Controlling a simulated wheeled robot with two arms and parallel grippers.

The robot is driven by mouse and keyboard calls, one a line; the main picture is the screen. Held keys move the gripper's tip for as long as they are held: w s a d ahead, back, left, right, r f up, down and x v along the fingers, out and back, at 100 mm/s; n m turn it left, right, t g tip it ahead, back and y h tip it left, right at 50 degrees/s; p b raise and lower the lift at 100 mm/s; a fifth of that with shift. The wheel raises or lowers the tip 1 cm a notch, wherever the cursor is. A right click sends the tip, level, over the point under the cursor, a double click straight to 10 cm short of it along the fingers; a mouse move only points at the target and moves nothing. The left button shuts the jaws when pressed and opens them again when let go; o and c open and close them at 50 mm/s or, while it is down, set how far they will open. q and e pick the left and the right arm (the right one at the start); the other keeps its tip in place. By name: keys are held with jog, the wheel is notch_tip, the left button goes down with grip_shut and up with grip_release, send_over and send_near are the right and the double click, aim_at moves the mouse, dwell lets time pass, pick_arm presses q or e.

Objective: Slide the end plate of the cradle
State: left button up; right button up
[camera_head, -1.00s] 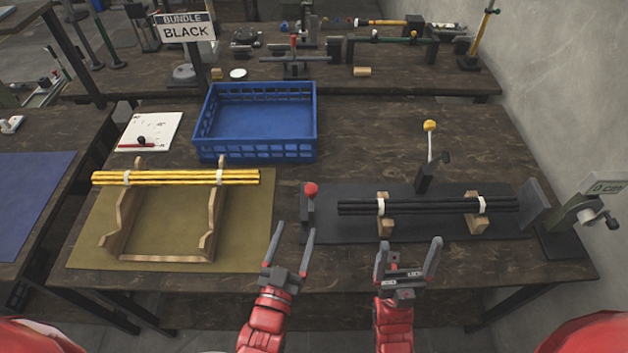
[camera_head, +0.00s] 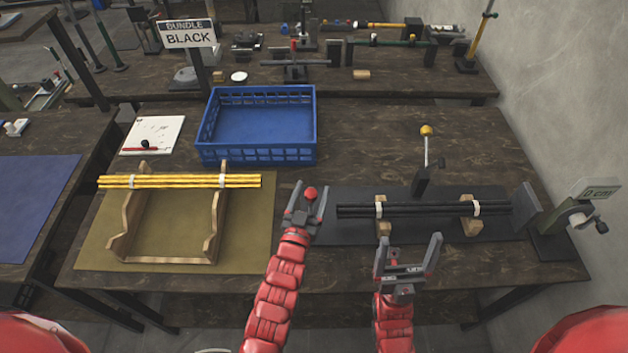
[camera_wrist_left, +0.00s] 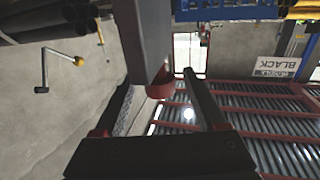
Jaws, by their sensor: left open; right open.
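The cradle holds a bundle of black rods (camera_head: 425,209) on two wooden supports over a dark mat (camera_head: 420,230). At its left end is a dark end plate with a red knob (camera_head: 310,193); my gripper hides most of the plate in the head view. In the left wrist view the plate (camera_wrist_left: 145,40) is large and grey, with the red knob (camera_wrist_left: 160,86) between the fingers. My left gripper (camera_head: 311,192) is open around the knob; I cannot tell whether it touches. My right gripper (camera_head: 408,258) is open and empty, in front of the mat.
A lever with a yellow knob (camera_head: 426,131) rises behind the rods. A yellow bundle (camera_head: 180,181) lies on a wooden rack at left. A blue crate (camera_head: 258,155) stands behind.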

pick_arm(q)
jog(key=shift+x, duration=1.35)
grip_shut()
dwell(0.5)
